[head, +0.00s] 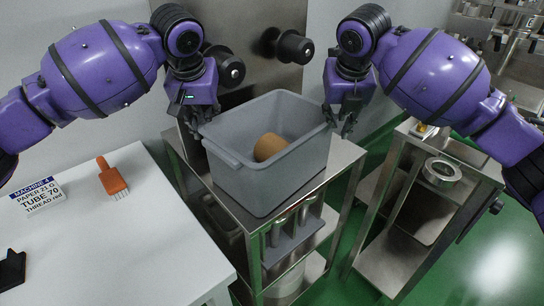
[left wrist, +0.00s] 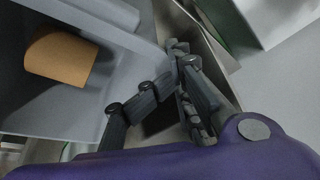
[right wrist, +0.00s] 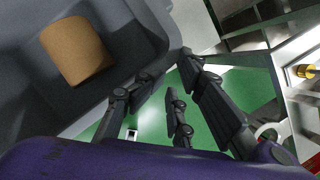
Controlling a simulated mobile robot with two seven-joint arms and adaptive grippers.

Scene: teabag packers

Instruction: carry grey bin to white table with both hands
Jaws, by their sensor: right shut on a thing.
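The grey bin (head: 225,158) stands upright on a steel cart, with a tan rounded block (head: 269,147) inside. The block also shows in the left wrist view (left wrist: 60,58) and the right wrist view (right wrist: 76,50). My left gripper (head: 199,124) is at the bin's left rim; its fingers (left wrist: 180,60) lie along the rim, and how far they are closed is unclear. My right gripper (head: 345,124) is shut on the bin at its right rim; its fingers also show in the right wrist view (right wrist: 168,75). The white table (head: 110,240) is at the left front.
An orange brush (head: 112,178) and a label sign (head: 38,194) are on the white table, with a black object (head: 12,268) at its left edge. The steel cart (head: 345,158) carries the bin. Another steel stand (head: 385,255) is at the right. The table's middle is bare.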

